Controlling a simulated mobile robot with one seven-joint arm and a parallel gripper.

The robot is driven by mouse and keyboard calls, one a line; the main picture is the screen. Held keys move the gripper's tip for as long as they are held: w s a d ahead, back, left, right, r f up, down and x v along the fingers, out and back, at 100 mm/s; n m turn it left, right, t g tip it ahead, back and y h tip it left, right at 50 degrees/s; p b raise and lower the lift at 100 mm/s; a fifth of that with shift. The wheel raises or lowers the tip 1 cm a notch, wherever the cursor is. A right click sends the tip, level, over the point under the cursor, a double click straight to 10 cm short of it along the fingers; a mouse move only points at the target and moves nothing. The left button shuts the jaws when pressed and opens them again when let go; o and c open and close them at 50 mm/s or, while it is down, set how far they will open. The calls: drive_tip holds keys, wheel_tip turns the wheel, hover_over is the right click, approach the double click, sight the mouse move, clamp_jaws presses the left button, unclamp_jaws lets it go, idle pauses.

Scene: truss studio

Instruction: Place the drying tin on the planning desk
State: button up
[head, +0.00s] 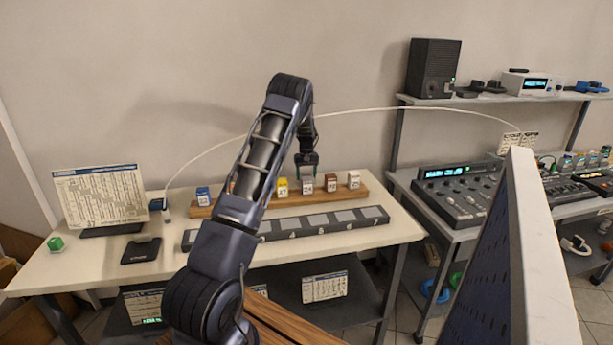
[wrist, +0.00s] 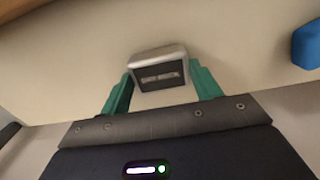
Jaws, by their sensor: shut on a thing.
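My gripper (head: 307,160) is at the end of my arm above the white-topped desk (head: 110,262), over the wooden rack at its back. In the wrist view its teal fingers (wrist: 160,88) are shut on a small silver-grey tin (wrist: 158,70) with a dark label. I cannot read the label.
The wooden rack (head: 385,203) holds several coloured blocks. A dark strip with grey pads (head: 375,213) lies in front. A mixer desk (head: 460,195) and dark blue panel (head: 490,265) are right.

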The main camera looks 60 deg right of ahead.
drive_tip(key=shift+f, duration=0.15)
drive_tip(key=o, duration=1)
drive_tip(key=shift+o, duration=0.2)
